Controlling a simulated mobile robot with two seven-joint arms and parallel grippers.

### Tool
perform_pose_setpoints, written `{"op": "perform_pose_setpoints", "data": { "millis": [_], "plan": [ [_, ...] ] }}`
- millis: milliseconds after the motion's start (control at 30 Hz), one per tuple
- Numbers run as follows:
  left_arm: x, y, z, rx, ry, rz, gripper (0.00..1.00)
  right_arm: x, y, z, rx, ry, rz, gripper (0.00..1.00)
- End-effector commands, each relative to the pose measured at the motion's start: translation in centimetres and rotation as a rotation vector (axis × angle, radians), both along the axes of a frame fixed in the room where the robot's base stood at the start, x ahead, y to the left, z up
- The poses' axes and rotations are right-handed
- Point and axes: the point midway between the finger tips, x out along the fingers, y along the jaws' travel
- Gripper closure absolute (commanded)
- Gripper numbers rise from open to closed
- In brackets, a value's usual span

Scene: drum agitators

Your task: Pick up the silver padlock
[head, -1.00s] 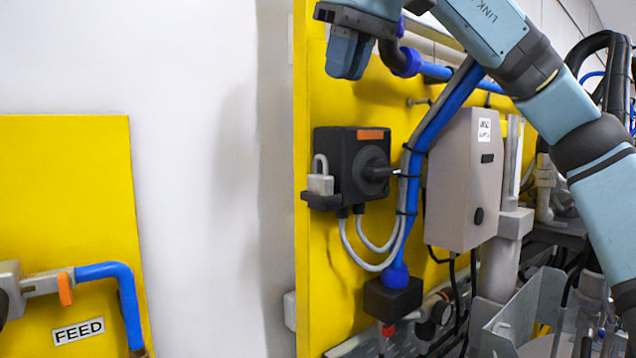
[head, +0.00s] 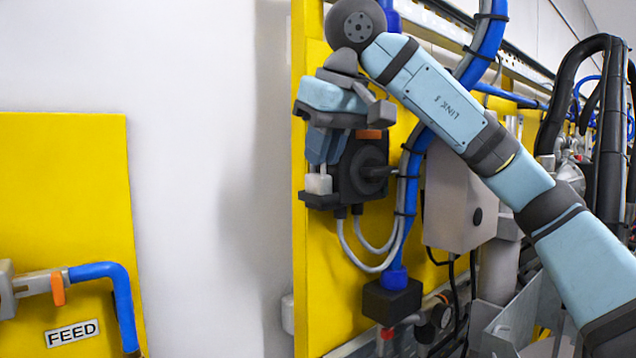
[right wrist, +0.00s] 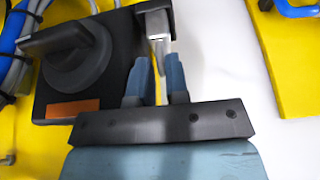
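The silver padlock (head: 318,184) sits upright on a small dark ledge (head: 320,200) at the left side of the black switch box (head: 362,172). In the right wrist view its silver body (right wrist: 157,24) shows just beyond the fingertips. My right gripper (head: 321,160) points down from above, at the padlock's shackle. In the right wrist view the right gripper's blue fingers (right wrist: 158,72) are apart, with the shackle's end near the gap. I cannot tell whether they touch it. In the head view the fingers hide part of the shackle. My left gripper is out of view.
The box's rotary knob (right wrist: 77,57) is close beside the fingers. Grey cables (head: 365,262) hang below the box, and a blue hose (head: 418,145) runs to its right. A grey cabinet (head: 452,195) stands further right. The white wall (head: 200,150) at left is clear.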

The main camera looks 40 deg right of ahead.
Motion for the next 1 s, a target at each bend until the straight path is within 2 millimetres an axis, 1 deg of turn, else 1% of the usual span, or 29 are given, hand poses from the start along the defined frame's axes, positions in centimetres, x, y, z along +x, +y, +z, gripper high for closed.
{"op": "perform_pose_setpoints", "data": {
  "millis": [267,300,333,700,867,1000],
  "plan": [
    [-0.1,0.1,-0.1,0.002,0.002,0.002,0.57,0.1,0.0,-0.3,0.0,-0.002,0.0,0.85],
    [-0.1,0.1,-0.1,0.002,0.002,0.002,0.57,0.1,0.0,-0.3,0.0,-0.002,0.0,0.94],
    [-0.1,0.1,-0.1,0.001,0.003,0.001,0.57,0.1,0.0,-0.3,0.0,-0.002,0.0,1.0],
    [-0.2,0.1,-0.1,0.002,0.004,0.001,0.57,0.1,0.0,-0.2,0.0,-0.002,0.0,1.0],
    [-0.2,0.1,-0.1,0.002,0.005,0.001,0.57,0.2,0.0,0.8,0.001,-0.002,0.0,1.0],
    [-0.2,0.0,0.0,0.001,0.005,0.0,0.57,0.1,0.1,2.7,0.001,-0.005,0.0,1.0]
  ]
}}
